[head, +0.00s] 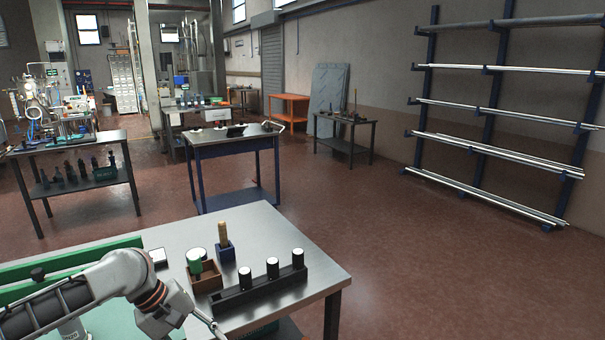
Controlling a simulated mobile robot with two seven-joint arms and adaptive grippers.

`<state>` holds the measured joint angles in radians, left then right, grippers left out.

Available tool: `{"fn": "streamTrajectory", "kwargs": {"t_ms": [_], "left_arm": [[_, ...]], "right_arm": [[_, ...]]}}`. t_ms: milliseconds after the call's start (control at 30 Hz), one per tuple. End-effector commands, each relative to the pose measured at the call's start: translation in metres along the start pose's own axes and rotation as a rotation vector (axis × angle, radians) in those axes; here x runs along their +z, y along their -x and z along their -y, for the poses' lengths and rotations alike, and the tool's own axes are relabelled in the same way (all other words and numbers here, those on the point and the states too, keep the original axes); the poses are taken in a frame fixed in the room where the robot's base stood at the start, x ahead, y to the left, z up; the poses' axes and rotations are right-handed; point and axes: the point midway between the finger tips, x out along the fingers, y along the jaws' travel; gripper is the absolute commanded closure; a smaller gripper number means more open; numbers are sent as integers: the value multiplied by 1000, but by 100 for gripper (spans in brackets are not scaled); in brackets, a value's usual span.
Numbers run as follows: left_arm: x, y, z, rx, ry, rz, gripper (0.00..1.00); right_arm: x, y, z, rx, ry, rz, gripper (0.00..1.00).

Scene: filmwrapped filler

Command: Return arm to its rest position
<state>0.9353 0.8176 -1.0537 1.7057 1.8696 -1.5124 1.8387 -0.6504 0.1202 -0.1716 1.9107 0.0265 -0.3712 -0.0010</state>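My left arm (120,279) comes in from the lower left over the near metal table (285,232). A thin part of my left gripper (209,323) shows at the bottom edge, in front of the rack. The rest of the gripper is cut off by the frame, so its opening and anything in it are hidden. My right arm and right gripper are not in view.
A black rack (262,291) with three white-topped black cylinders stands close to my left gripper. Behind it are a brown box (205,283) and a blue holder (225,253). Red floor (420,270) is clear on the right.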

Motion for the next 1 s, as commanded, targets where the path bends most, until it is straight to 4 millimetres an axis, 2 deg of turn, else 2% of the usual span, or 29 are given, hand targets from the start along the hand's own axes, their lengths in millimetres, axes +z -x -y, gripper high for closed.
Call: {"fn": "streamTrajectory", "kwargs": {"t_ms": [33,200,400,567,767,867,1000], "left_arm": [[11,-24,-2,29,-56,7,57],[34,-83,-14,154,-257,-35,57],[59,-136,-18,290,-454,-138,57],[73,-164,-9,365,-583,-264,57],[83,-187,25,376,-721,-464,57],[86,-194,53,337,-788,-570,57],[91,-198,103,230,-889,-707,57]], "right_arm": [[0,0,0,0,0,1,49],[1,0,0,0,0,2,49],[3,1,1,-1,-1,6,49],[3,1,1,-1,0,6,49],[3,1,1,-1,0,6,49],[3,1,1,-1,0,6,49],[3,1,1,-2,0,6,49]]}}
